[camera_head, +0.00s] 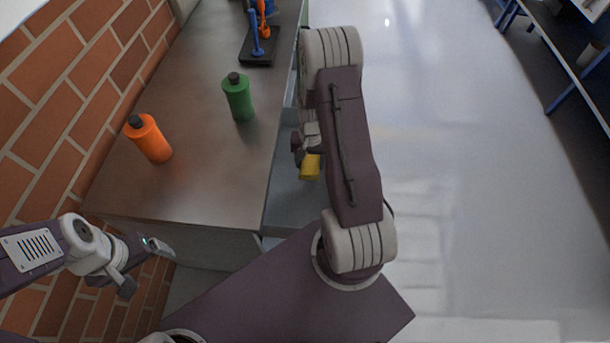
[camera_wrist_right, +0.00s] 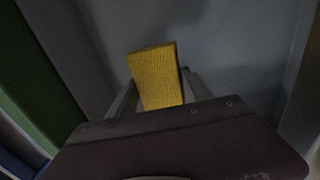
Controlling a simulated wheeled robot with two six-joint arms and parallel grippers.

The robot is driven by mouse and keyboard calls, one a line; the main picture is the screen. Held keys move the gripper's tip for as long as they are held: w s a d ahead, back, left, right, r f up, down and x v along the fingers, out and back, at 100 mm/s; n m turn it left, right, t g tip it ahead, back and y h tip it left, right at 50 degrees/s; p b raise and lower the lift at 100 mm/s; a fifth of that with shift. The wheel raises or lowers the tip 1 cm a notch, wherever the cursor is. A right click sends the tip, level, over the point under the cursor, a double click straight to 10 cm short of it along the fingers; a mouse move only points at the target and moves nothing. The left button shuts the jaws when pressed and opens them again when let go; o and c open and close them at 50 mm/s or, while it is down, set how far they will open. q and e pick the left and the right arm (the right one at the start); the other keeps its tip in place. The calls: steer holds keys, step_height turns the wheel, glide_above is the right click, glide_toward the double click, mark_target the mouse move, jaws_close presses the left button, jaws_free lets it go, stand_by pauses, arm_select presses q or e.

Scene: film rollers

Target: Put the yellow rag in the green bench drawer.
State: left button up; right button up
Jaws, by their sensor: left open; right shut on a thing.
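The yellow rag (camera_head: 310,168) is a small folded block between the fingers of my right gripper (camera_head: 306,154), beside the bench's right edge. It also shows in the right wrist view (camera_wrist_right: 157,76), where my right gripper (camera_wrist_right: 158,98) is shut on it. An open drawer with a grey interior (camera_head: 288,205) juts out from the bench, below the rag. The wrist view shows a grey surface beneath the rag and a green panel (camera_wrist_right: 38,75) at the left. My right arm hides part of the drawer. My left gripper (camera_head: 143,267) is open and empty near the bench's front corner.
The metal bench top (camera_head: 205,165) carries an orange bottle (camera_head: 150,139), a green bottle (camera_head: 239,98) and a blue and orange tool on a dark base (camera_head: 257,48). A brick wall (camera_head: 95,75) is on the left. Open floor (camera_head: 450,150) lies to the right, with shelving beyond.

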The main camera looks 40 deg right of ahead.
mark_target(310, 162)
step_height(310, 162, down, 2)
steer(key=shift+w+f, duration=0.1)
steer(key=shift+f, duration=0.05)
step_height(310, 162, down, 4)
steer(key=shift+r+b, duration=0.2)
steer(key=shift+b, duration=0.25)
steer(key=shift+f, duration=0.1)
steer(key=shift+f, duration=0.1)
steer(key=o, duration=1.5)
steer(key=shift+r, duration=0.45)
step_height(310, 162, up, 12)
steer(key=shift+f+p, duration=0.25)
steer(key=shift+p, duration=0.9)
